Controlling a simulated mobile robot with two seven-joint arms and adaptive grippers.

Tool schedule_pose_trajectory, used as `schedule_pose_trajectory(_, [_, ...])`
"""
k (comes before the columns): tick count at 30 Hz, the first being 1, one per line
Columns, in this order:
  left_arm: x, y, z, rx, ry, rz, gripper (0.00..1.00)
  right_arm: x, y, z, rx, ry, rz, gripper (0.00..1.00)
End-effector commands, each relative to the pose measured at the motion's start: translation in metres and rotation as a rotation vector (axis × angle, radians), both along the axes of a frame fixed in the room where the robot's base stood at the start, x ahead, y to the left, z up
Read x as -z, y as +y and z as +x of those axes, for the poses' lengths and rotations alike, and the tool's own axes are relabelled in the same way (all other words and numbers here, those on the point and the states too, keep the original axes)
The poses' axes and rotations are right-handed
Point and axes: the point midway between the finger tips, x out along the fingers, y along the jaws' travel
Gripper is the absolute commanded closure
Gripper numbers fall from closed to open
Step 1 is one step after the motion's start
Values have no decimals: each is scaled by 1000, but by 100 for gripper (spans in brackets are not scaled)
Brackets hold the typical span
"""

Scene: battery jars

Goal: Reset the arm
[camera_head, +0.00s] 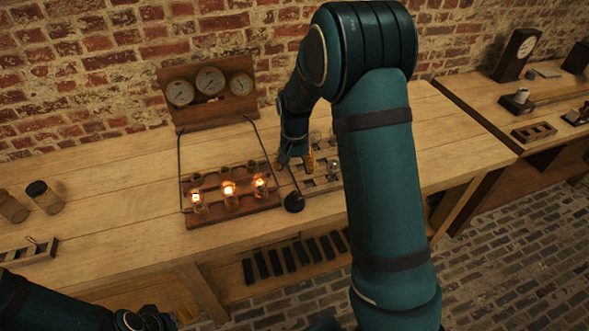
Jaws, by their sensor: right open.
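My right gripper (296,163) hangs over the wooden bench (120,230), just right of a wooden rack (232,213) of glass jars, beside a pale tray (328,182). It is open, with a gold-coloured fingertip showing, and I see nothing held in it. My right arm crosses the middle of the view and hides part of the bench and tray. My left arm shows only at the lower left corner, and its gripper is not in view.
Three jars glow in the rack's front row. A small dark round object (294,202) sits right of the rack. A gauge panel (210,90) stands behind. Brown jars (44,196) and a slotted block (30,252) are at left. The bench between them is clear.

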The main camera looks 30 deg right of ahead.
Motion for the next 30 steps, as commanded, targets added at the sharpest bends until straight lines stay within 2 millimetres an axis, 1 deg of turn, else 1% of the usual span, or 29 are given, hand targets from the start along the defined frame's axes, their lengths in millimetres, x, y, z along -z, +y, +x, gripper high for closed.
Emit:
schedule_pose_trajectory(13, [0, 0, 0, 0, 0, 0, 37, 3, 1, -1, -4, -1, 1, 39])
schedule_pose_trajectory(14, [0, 0, 0, 0, 0, 0, 37, 5, 2, -1, -9, -1, 2, 39])
schedule_pose_trajectory(17, [0, 0, 0, 0, 0, 0, 37, 28, 16, -8, -50, -3, 16, 39])
schedule_pose_trajectory(20, [0, 0, 0, 0, 0, 0, 37, 66, 43, -23, -131, -18, 45, 39])
schedule_pose_trajectory(21, [0, 0, 0, 0, 0, 0, 37, 84, 57, -32, -169, -29, 62, 39])
schedule_pose_trajectory(23, [0, 0, 0, 0, 0, 0, 37, 110, 81, -48, -233, -48, 91, 39])
schedule_pose_trajectory(24, [0, 0, 0, 0, 0, 0, 37, 125, 98, -62, -274, -63, 112, 39])
schedule_pose_trajectory(26, [0, 0, 0, 0, 0, 0, 37, 145, 124, -82, -335, -90, 146, 39])
schedule_pose_trajectory(27, [0, 0, 0, 0, 0, 0, 37, 154, 140, -96, -371, -110, 169, 39])
schedule_pose_trajectory(30, [0, 0, 0, 0, 0, 0, 37, 168, 176, -127, -444, -161, 218, 39])
